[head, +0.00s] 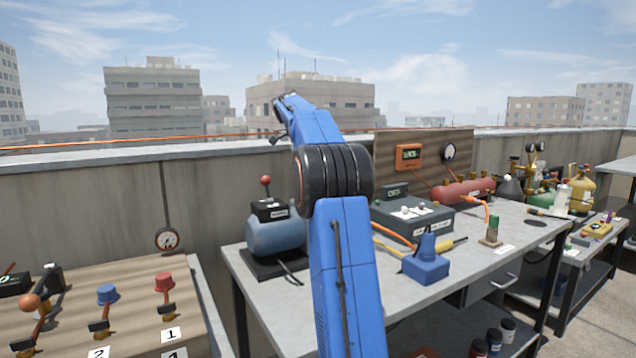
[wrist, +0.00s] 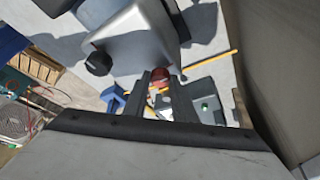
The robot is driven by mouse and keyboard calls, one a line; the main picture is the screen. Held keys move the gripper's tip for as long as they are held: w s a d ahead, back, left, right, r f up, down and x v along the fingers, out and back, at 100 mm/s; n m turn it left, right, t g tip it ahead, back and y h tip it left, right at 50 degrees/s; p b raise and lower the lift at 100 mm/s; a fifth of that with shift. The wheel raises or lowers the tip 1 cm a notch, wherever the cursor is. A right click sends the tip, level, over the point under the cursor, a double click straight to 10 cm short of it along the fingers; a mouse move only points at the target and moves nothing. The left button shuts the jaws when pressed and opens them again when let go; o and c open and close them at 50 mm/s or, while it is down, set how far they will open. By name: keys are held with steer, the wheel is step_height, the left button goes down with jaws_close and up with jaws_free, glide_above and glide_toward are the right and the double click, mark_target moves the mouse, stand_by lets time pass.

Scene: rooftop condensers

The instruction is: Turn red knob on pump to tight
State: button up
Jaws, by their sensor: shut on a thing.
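In the wrist view, my gripper (wrist: 160,74) is shut, with its two dark fingers close together on a small dark-red knob (wrist: 159,76). Only part of the knob shows between and past the fingers. Just beyond it is a grey rounded pump body (wrist: 132,38) with a black round cap on its left side. Any tight mark is not visible. In the head view my blue arm reaches up and away over the workbench, and it hides the gripper, the held knob and the grey body.
On the workbench (head: 390,290) stand a blue-grey tank with a red ball lever (head: 272,236), a grey box with white knobs (head: 411,218) and a blue block-shaped tool (head: 427,263). A parapet wall (head: 100,205) runs behind. A valve board (head: 130,310) is at the left.

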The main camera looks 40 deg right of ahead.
steer(key=shift+m, duration=0.6)
steer(key=shift+y, duration=0.3)
steer(key=o, duration=1)
steer(key=shift+w, duration=0.1)
steer(key=shift+o, duration=0.2)
